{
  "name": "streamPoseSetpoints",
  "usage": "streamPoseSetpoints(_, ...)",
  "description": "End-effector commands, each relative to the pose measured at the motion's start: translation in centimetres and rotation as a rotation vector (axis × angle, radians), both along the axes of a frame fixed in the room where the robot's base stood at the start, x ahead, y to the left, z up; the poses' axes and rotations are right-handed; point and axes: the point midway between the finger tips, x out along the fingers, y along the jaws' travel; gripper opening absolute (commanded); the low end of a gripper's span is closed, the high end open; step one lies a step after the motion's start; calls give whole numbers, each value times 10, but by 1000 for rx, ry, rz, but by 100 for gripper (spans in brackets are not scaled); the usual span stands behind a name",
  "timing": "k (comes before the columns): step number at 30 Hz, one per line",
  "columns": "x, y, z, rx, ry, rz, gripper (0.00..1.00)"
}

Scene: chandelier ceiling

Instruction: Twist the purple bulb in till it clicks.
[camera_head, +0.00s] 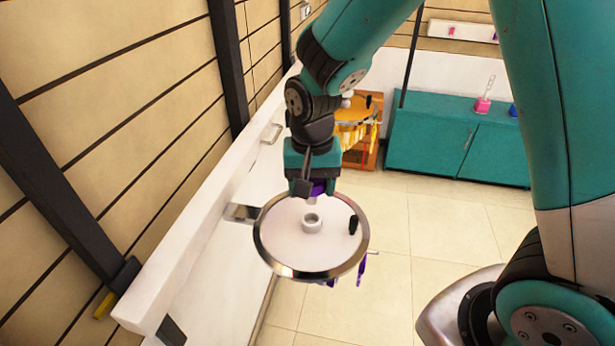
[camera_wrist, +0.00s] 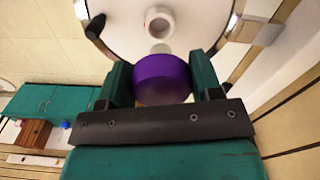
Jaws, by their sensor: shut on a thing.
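My gripper (camera_head: 316,187) is shut on the purple bulb (camera_head: 319,188), with only a little of the bulb showing behind the fingers in the head view. In the wrist view my gripper (camera_wrist: 163,85) has a finger on each side of the rounded purple bulb (camera_wrist: 162,78). The round white chandelier plate (camera_head: 290,245) with a shiny metal rim lies below and in front of the gripper. A white ring-shaped socket (camera_head: 312,223) stands at its middle; the socket also shows in the wrist view (camera_wrist: 160,22). The bulb appears apart from the socket.
A black knob (camera_head: 353,225) stands on the plate's right side, and purple pieces (camera_head: 361,268) hang beneath. A metal bracket (camera_head: 241,212) joins the plate to the white wall ledge (camera_head: 190,255). An orange fixture (camera_head: 356,112) and a teal cabinet (camera_head: 450,137) are behind. The tiled floor is clear.

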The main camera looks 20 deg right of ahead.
Motion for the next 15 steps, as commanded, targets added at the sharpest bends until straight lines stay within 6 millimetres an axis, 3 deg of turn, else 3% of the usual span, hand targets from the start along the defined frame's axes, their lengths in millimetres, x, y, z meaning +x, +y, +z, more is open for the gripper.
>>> streamPoseSetpoints(15, 0, 0, -35, -1, 1, 0, 36)
